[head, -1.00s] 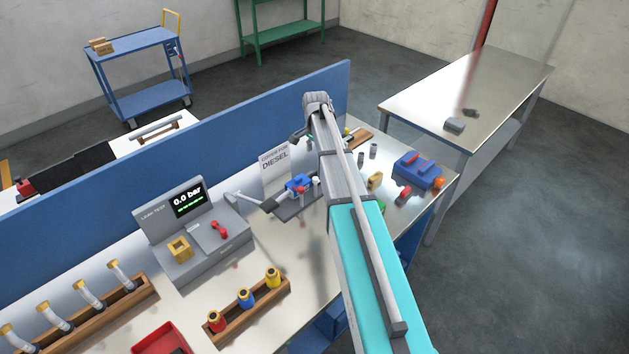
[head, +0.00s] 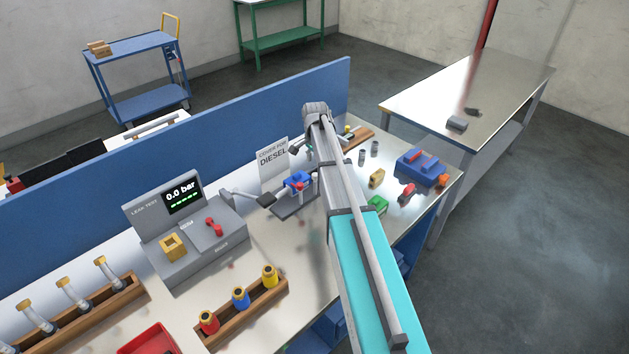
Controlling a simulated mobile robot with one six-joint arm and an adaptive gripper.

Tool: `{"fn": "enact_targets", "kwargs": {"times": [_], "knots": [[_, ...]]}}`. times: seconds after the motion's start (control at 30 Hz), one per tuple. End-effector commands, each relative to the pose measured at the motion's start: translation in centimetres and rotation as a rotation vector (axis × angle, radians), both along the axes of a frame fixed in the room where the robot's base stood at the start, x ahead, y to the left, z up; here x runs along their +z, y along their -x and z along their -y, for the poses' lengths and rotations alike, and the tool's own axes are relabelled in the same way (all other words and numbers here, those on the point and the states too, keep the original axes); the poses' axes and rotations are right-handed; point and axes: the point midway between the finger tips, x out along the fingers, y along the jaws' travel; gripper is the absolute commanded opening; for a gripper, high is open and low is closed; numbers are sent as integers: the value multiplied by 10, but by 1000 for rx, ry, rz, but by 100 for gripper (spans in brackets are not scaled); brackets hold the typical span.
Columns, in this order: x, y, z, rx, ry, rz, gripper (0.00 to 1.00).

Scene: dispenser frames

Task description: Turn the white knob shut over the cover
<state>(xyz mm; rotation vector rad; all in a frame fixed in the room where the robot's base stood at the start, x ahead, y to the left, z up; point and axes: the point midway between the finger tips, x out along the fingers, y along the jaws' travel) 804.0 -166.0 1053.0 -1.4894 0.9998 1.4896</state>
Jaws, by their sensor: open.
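A small blue part (head: 297,179) with a red piece on it sits on a dark grey fixture plate (head: 292,208), in front of a sign reading "COVER FOR DIESEL" (head: 272,160). A small white piece, perhaps the white knob (head: 313,183), shows at its right, beside my arm. It is too small to tell how it is turned. My gripper (head: 298,148) is above and behind the fixture, beside the sign. It is open, and is largely hidden by my own arm. I see nothing held in it.
A grey leak-test box (head: 205,246) reading 0.0 bar stands left of the fixture. A wooden rack (head: 245,318) of red, blue and yellow caps is in front. A blue box (head: 418,168) and small loose parts lie right of my arm. A blue partition (head: 200,135) runs behind the bench.

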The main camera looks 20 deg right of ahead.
Motion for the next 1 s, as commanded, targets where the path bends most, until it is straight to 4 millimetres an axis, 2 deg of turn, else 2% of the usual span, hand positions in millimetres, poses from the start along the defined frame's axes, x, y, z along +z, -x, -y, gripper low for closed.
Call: {"fn": "enact_targets", "kwargs": {"times": [0.03, 0.6, 1.0], "knots": [[-8, 0, 0, 0, 0, 0, 69], [-50, 0, -1, 1, 0, 0, 69], [-65, 0, -1, 1, 0, 0, 69]]}}
